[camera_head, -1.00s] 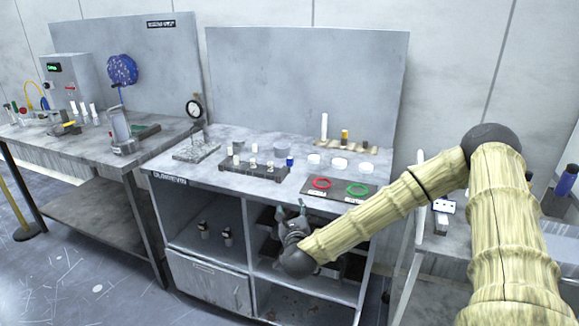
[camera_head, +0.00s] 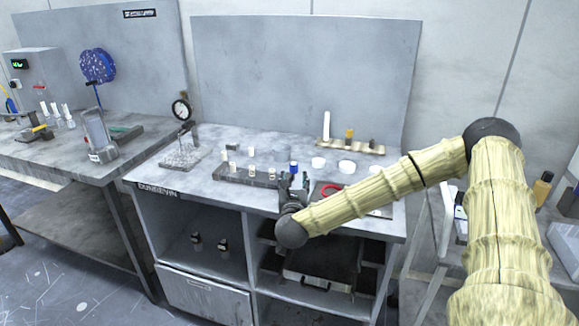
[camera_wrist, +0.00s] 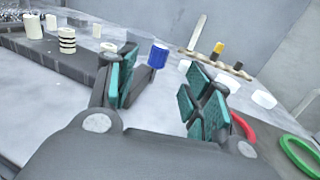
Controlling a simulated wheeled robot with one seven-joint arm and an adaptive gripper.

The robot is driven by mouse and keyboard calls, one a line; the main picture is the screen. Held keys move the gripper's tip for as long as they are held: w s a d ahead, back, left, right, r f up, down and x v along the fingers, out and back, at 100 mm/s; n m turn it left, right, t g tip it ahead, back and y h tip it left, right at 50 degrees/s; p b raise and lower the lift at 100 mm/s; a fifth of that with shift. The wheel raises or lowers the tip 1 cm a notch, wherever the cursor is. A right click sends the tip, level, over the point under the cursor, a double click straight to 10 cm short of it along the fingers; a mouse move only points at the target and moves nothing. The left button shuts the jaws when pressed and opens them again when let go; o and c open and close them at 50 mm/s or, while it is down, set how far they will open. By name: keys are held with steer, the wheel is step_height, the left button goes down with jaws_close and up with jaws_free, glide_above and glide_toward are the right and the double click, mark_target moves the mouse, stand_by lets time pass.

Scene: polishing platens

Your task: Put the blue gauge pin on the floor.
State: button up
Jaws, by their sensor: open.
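My gripper (camera_head: 292,182) is open and empty at the bench's front edge, fingers pointing up and toward the bench. In the wrist view my gripper (camera_wrist: 163,90) has teal pads spread apart, not touching the pin. The grey floor (camera_head: 60,272) shows at lower left.
Several white and banded pins (camera_wrist: 67,40) stand near the blue pin. White discs (camera_head: 346,167), a red ring (camera_wrist: 243,128) and a green ring (camera_wrist: 300,155) lie to the right. Open shelves (camera_head: 215,262) are below the bench; a dial gauge (camera_head: 181,110) stands left.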

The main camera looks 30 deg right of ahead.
mark_target(294, 168)
steer(key=p+x, duration=0.1)
steer(key=x, duration=0.3)
steer(key=shift+w+r, duration=0.1)
steer(key=shift+r, duration=0.05)
steer(key=shift+w+d+r, duration=0.1)
steer(key=shift+w+d, duration=0.15)
steer(key=shift+d, duration=0.05)
steer(key=shift+p+x, duration=1.1)
steer(key=shift+x, duration=1.25)
steer(key=shift+a, duration=0.1)
jaws_close()
